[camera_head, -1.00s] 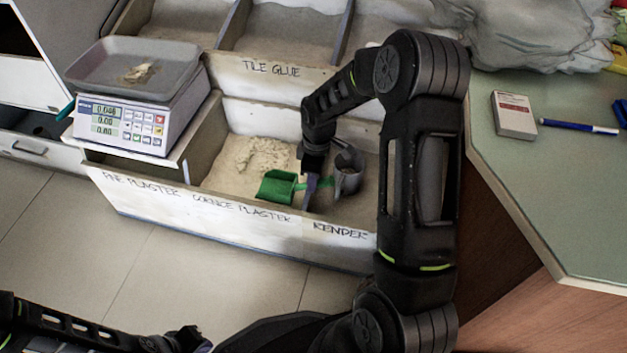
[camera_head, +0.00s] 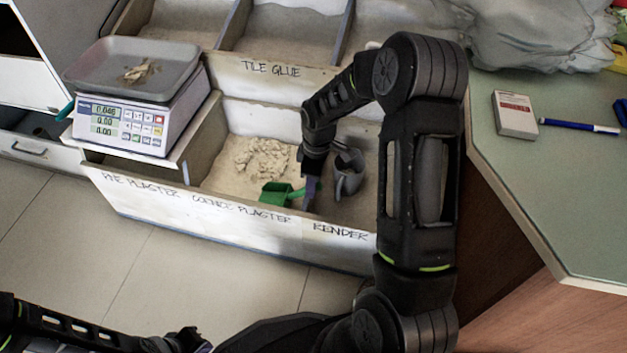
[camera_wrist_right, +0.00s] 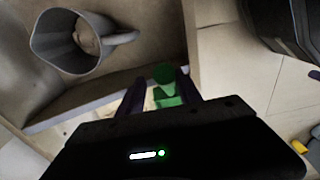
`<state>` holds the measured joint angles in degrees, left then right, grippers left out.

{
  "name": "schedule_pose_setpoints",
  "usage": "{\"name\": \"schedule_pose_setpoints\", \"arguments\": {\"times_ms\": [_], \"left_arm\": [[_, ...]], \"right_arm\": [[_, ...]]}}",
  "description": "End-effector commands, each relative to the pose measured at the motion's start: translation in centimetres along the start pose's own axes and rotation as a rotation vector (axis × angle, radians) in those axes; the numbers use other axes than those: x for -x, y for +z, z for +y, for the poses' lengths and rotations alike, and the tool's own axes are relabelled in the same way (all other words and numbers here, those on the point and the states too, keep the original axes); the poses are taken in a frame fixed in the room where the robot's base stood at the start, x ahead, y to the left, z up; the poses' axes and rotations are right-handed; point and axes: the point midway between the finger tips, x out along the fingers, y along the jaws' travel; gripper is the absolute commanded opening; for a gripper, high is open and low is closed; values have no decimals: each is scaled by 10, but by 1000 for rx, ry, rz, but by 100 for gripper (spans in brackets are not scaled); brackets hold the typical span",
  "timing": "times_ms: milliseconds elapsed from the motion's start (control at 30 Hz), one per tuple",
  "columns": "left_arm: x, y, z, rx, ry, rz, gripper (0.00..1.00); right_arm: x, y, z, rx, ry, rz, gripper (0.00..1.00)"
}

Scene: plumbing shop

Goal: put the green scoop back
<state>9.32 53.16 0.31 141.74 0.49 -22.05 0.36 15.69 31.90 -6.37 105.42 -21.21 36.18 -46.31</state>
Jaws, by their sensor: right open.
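The green scoop (camera_head: 275,193) lies low in the bin compartment behind the cornice plaster label, beside the pale powder heap. My right gripper (camera_head: 310,205) is down at its handle end. In the right wrist view the open fingers (camera_wrist_right: 158,95) are either side of the green scoop (camera_wrist_right: 164,76); whether they touch it cannot be told. The front board and my fingers hide part of the scoop. My left gripper (camera_head: 190,342) is at the bottom edge of the head view, far from the scoop, its jaws unclear.
A grey metal jug-like scoop (camera_head: 348,175) stands just right of my right gripper, in the render compartment. A scale (camera_head: 125,125) with powder on its pan stands left. The counter (camera_head: 560,190) at right holds a box (camera_head: 514,115) and blue marker (camera_head: 566,125).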

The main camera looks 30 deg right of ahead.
Motion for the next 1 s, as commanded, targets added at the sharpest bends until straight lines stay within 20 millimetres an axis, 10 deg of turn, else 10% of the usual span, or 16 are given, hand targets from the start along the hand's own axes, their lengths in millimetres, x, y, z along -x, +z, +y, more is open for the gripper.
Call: {"name": "schedule_pose_setpoints", "arguments": {"times_ms": [267,1000], "left_arm": [[9,0,3,0,0,-3,0],[46,6,17,-6,4,-27,0]], "right_arm": [[15,-1,0,0,1,1,41],[130,-1,0,1,0,0,41]]}}
